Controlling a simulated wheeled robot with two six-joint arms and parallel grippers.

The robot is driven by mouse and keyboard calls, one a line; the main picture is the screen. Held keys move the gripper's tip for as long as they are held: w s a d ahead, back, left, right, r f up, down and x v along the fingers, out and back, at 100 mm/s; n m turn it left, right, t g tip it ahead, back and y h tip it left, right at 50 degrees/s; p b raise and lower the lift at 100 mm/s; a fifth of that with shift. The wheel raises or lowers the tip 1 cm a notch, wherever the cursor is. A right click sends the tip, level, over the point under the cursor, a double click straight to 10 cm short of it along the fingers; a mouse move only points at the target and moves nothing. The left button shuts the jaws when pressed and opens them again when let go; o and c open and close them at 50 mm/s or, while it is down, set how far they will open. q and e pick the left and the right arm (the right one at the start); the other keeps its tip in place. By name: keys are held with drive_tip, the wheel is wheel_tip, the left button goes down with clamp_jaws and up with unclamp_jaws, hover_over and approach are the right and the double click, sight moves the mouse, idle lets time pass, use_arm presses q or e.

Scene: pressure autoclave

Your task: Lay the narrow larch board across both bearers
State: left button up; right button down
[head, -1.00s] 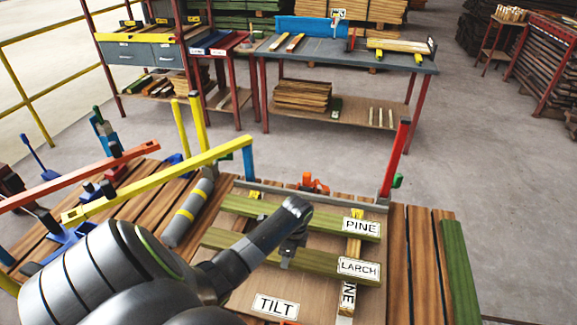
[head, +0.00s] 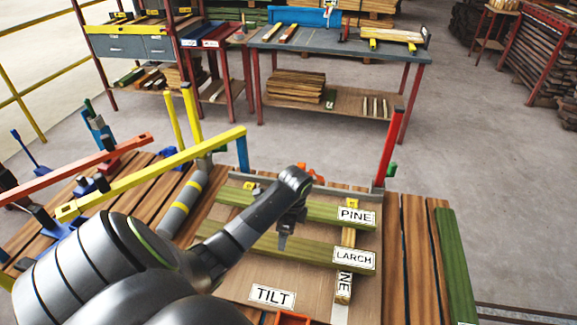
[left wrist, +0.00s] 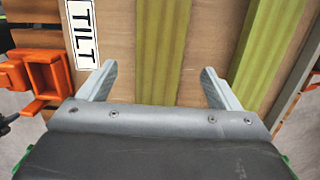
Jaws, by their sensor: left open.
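The green-tinted board labelled LARCH (head: 318,254) lies on the brown tabletop fixture, its right part over a pale bearer (head: 346,240). A second bearer (head: 249,186) shows only as a yellow-marked end at the back left; the rest is hidden by the boards and my arm. A similar board labelled PINE (head: 318,211) lies behind, roughly parallel. My left gripper (head: 283,243) points down over the larch board. In the left wrist view the open fingers (left wrist: 162,82) stand either side of a green board (left wrist: 161,45), apart from it; their height over it is unclear.
A TILT label (head: 271,296) is on the fixture's near side. A red post (head: 387,148) and a yellow bar (head: 160,172) rise around it. A grey cylinder (head: 184,205) lies at left. Another green board (head: 455,265) lies along the right table edge.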

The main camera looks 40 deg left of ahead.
use_arm(q)
drive_tip(key=r, duration=0.5)
drive_tip(key=shift+w+d+r, duration=0.1)
drive_tip(key=shift+d+r, duration=0.15)
drive_tip(key=shift+d, duration=0.05)
drive_tip(key=shift+f, duration=0.1)
